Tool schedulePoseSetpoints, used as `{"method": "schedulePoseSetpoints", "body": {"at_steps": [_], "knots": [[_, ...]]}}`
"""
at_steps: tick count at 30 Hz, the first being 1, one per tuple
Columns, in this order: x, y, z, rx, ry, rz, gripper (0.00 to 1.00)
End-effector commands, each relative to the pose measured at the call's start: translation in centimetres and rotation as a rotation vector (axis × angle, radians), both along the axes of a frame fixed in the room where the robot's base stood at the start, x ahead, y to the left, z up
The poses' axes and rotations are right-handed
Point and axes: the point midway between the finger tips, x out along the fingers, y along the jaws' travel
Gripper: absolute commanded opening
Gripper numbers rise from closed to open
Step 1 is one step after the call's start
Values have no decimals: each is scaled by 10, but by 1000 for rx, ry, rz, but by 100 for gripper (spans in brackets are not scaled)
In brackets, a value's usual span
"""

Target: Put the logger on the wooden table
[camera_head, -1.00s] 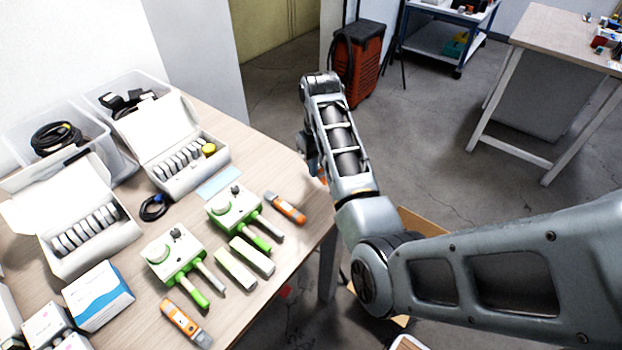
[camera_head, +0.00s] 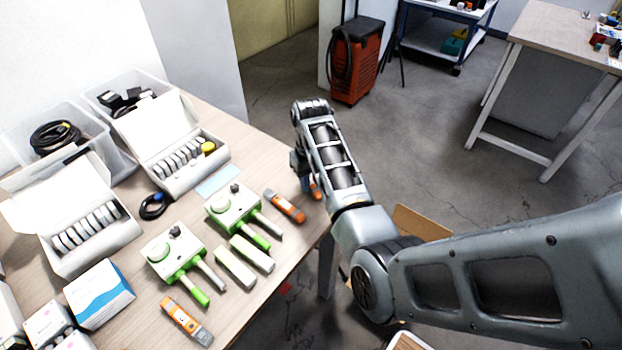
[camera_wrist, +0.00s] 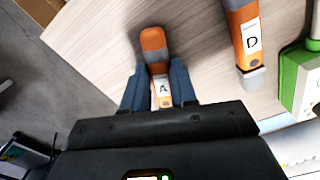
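An orange logger with a white label "A" (camera_wrist: 153,43) is between the two blue fingers of my gripper (camera_wrist: 157,86), which is shut on it. In the head view, my gripper (camera_head: 306,182) is at the wooden table's right edge, and only a bit of the orange logger (camera_head: 316,191) shows beside it. The wooden table (camera_head: 290,160) lies under the logger in the wrist view. I cannot tell whether the logger touches the tabletop. A similar orange-and-grey logger (camera_head: 285,206), marked "D" in the wrist view (camera_wrist: 243,38), lies on the table nearby.
Green-and-white devices (camera_head: 232,207) and pale green blocks (camera_head: 252,253) stand near logger D. Another orange logger (camera_head: 187,320) lies at the front. Open white boxes (camera_head: 180,170) and clear bins fill the left side. Bare wood shows along the table's back right edge.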

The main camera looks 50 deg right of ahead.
Motion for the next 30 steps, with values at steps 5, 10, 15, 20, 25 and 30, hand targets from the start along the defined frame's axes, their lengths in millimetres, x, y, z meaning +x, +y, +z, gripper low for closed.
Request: {"method": "schedulePoseSetpoints", "body": {"at_steps": [5, 10, 15, 20, 25, 30], "knots": [[0, 0, 0, 0, 0, 0, 45], [0, 0, 0, 0, 0, 0, 50], [0, 0, 3, 0, -1, 0, 50], [1, -1, 19, -2, -3, -1, 50], [1, -1, 53, -3, -5, -1, 50], [1, -1, 87, -2, -5, -2, 50]]}}
